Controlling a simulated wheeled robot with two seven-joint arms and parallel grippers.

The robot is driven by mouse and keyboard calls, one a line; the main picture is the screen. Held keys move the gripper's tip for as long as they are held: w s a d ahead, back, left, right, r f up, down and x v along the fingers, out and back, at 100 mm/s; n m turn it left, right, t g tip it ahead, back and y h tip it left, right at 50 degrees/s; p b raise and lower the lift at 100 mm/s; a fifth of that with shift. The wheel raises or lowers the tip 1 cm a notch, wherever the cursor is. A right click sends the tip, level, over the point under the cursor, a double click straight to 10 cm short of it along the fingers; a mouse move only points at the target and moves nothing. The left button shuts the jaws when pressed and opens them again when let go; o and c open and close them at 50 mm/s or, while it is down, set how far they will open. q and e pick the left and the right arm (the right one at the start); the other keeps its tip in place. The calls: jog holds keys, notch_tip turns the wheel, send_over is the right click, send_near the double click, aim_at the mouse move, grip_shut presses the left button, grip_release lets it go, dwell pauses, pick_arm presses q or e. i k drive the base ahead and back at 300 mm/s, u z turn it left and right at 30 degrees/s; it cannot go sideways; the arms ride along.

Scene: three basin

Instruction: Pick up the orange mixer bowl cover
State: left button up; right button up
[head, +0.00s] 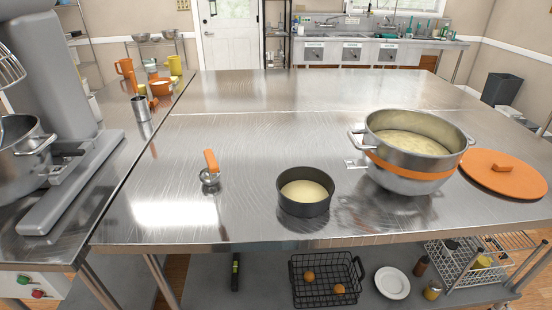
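The orange mixer bowl cover (507,175) is a flat round lid with a small raised handle (502,168) on top. It lies on the right side of the steel table, just right of the mixer bowl. The large steel mixer bowl (410,178) has an orange band, two side handles and pale dough or batter inside. Neither of my grippers shows in the head view.
A dark round cake pan (304,207) with pale batter stands left of the bowl. A large mixer (62,120) stands at the left. A lower shelf holds a wire basket (327,290).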

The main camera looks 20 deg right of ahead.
aim_at(501, 174)
jog(key=z, duration=3.3)
jog(key=i, duration=2.4)
jog(key=u, duration=3.2)
